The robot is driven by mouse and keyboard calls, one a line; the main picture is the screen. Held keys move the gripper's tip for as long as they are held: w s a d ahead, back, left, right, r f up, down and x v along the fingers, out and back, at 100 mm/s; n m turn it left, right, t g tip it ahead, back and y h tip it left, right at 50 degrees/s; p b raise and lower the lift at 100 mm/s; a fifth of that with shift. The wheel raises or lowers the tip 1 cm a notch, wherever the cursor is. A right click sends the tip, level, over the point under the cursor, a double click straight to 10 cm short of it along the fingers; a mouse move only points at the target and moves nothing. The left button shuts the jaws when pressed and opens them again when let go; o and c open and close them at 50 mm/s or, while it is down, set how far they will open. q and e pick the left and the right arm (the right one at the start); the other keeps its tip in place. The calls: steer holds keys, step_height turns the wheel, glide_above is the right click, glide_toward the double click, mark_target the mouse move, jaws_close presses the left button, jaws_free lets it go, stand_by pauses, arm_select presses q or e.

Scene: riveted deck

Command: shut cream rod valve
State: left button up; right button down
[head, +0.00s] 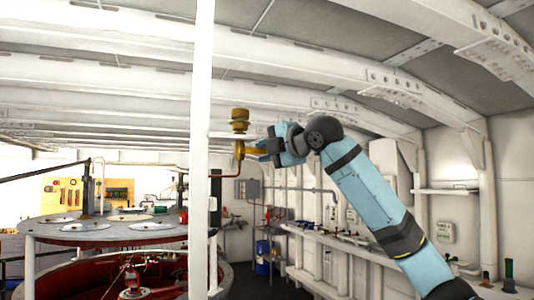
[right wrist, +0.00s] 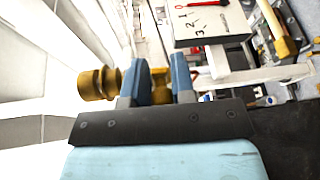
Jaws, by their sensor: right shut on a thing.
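The valve (head: 240,122) is a brass-coloured fitting with a stacked round top, beside a white vertical post. An amber-yellow piece (head: 240,149) hangs below it and reaches right to my right gripper (head: 262,149). My right gripper is shut on this yellow piece. In the right wrist view, the blue-grey fingers (right wrist: 156,86) stand on either side of a golden part (right wrist: 160,76), and the brass round top (right wrist: 98,84) sticks out to the left. No clearly cream rod shows; the fingers hide part of the held piece. My left gripper is not in view.
The white post (head: 203,100) stands just left of the valve. A round grey-topped red machine (head: 75,234) is at the lower left. A long bench (head: 335,245) with tools runs along the right wall. Ribbed white ceiling beams lie above.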

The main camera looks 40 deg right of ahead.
steer(key=shift+w+a+f, duration=0.1)
steer(key=shift+a+f, duration=0.1)
steer(key=shift+f, duration=0.2)
steer(key=c, duration=1)
jaws_free()
steer(key=shift+r, duration=0.45)
steer(key=shift+d+r, duration=0.1)
steer(key=shift+d, duration=0.05)
